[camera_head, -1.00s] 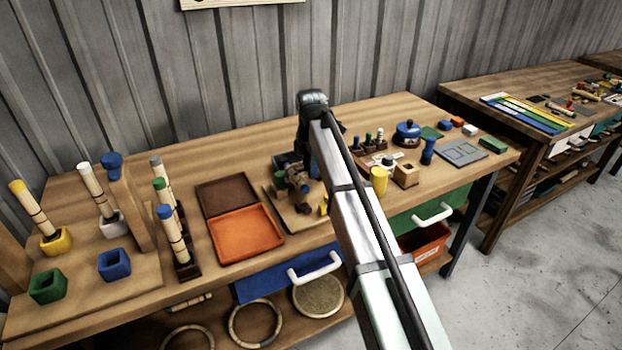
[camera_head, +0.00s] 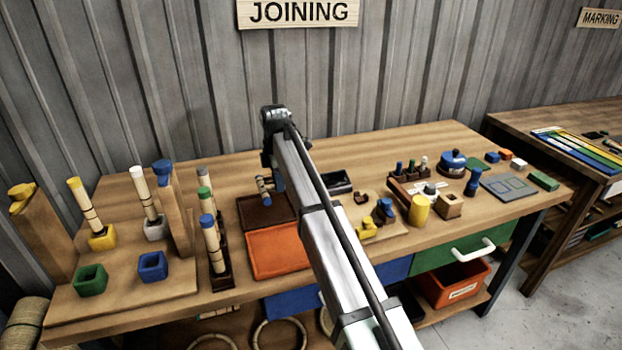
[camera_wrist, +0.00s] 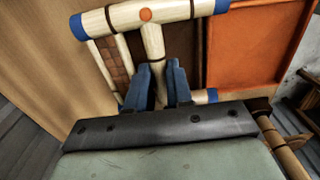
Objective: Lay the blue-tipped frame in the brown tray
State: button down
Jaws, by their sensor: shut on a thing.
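The blue-tipped frame (camera_wrist: 153,42) is made of pale rods with brown bindings, blue ends and an orange dot. My gripper (camera_wrist: 160,88) is shut on its middle rod in the wrist view. In the head view the frame (camera_head: 264,189) is small and partly hidden by my gripper. It is over the brown tray (camera_head: 252,220), and I cannot tell whether it touches the tray. The tray's dark brown surface also shows behind the frame in the wrist view (camera_wrist: 188,45).
An orange tray (camera_head: 276,254) adjoins the brown one in front. A rack with tipped rods (camera_head: 220,270) stands close on the left. A wooden board with blue and yellow pieces (camera_head: 385,228) lies to the right, partly behind my arm. A dark tray (camera_head: 338,182) sits behind it.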

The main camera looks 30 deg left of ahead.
aim_at(261, 183)
jog(key=a, duration=0.1)
jog(key=s+a, duration=0.1)
jog(key=a, duration=0.1)
jog(key=s+a+f, duration=0.1)
jog(key=shift+s+a, duration=0.25)
jog(key=shift+a, duration=0.05)
jog(key=shift+f, duration=3.45)
jog(key=shift+f, duration=0.15)
jog(key=c, duration=0.9)
grip_release()
jog(key=shift+c, duration=0.2)
jog(key=shift+r, duration=4.5)
